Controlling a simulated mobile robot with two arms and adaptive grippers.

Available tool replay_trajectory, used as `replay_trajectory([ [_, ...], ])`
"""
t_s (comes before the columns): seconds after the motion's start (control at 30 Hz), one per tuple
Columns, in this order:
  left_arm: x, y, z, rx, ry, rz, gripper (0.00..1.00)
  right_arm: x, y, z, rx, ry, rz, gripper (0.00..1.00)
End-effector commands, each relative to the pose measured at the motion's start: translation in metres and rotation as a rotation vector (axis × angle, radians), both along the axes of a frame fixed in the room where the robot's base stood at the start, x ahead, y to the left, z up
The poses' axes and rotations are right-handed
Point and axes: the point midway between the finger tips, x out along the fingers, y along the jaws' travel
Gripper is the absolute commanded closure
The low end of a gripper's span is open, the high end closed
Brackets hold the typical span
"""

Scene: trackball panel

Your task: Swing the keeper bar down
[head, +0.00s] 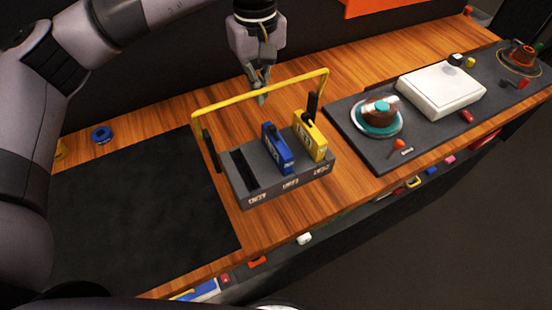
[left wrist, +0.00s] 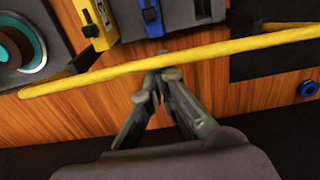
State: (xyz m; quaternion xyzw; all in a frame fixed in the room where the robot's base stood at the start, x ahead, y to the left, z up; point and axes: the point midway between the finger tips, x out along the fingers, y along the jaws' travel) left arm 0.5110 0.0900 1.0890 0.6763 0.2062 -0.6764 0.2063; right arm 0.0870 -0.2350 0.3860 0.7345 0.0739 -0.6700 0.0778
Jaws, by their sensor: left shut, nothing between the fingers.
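The yellow keeper bar (head: 260,95) stands raised behind a grey block (head: 285,181) with slots, and it crosses the left wrist view (left wrist: 150,62) from side to side. A blue module (head: 277,147) and a yellow module (head: 309,137) stand in the block; the slot at its left is empty. My left gripper (head: 261,100) is shut and empty, its fingertips close to the bar's far side. In the left wrist view the fingertips (left wrist: 165,74) are just short of the bar; I cannot tell whether they touch. My right gripper is not in view.
A dark mat (head: 140,215) lies left of the block, with a blue ring (head: 102,134) beyond it. At right, a dark panel (head: 365,150) carries a trackball (head: 378,112) and a white box (head: 440,89). Small parts lie along the shelf below the front edge.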

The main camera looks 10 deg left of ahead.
Motion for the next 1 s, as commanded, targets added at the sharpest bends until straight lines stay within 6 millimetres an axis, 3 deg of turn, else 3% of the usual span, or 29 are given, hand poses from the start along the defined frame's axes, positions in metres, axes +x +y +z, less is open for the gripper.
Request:
replay_trajectory([
  [1.0, -0.034, -0.023, 0.000, 0.000, 0.000, 0.000, 1.00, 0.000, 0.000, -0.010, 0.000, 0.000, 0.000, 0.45],
])
